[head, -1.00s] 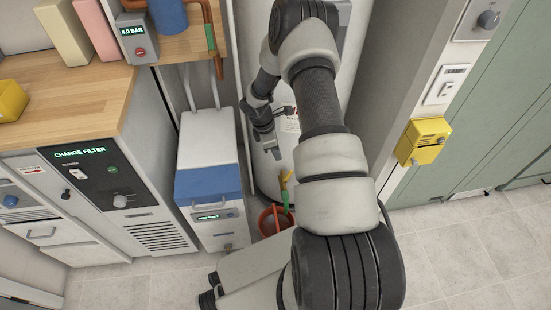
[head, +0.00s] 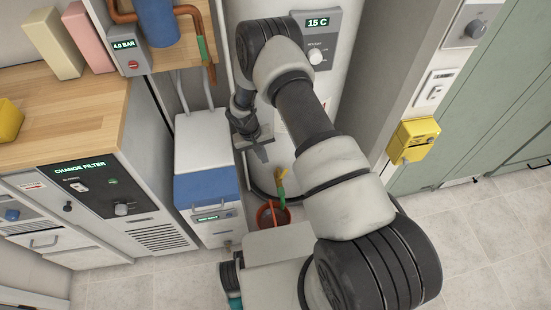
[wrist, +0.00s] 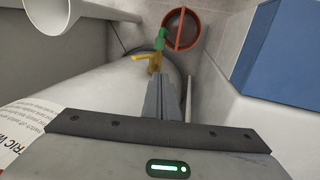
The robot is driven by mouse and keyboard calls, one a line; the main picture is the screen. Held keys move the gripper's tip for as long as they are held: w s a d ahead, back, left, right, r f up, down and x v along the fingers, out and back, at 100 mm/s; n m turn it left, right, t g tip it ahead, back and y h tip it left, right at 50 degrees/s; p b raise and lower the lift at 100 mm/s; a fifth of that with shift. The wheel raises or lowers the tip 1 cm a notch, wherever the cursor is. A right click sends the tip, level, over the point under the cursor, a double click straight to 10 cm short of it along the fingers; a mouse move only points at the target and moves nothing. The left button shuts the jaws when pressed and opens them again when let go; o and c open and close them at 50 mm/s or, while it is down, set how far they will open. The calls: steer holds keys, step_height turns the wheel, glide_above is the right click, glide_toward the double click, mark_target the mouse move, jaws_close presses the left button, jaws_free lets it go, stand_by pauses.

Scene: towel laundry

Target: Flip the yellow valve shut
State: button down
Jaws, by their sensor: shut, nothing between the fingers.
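The yellow valve (head: 281,174) sits low on the front of the white water heater tank (head: 283,150), with a green piece (head: 282,201) below it. In the wrist view its yellow lever (wrist: 141,57) sticks out to the left from a brass body (wrist: 155,63), crosswise to the green piece (wrist: 160,38). My gripper (head: 264,156) is shut and empty, above and left of the valve in the head view. In the wrist view my fingertips (wrist: 166,80) lie just below the brass body and partly cover it. I cannot tell whether they touch it.
A red-orange bucket (head: 272,214) stands on the floor under the valve. A white unit with a blue front (head: 205,187) stands close on the left. The heater's control panel (head: 318,40) reads 15 C. A yellow box (head: 414,139) is on the right wall. Tiled floor is clear at right.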

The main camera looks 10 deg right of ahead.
steer(key=b, duration=0.2)
glide_toward(283, 175)
steer(key=a+f, duration=0.3)
steer(key=f, duration=0.1)
steer(key=shift+w+d+f, duration=0.15)
steer(key=shift+d, duration=0.7)
steer(key=shift+w+d+f, duration=0.1)
steer(key=shift+d+f, duration=0.05)
steer(key=shift+d, duration=0.65)
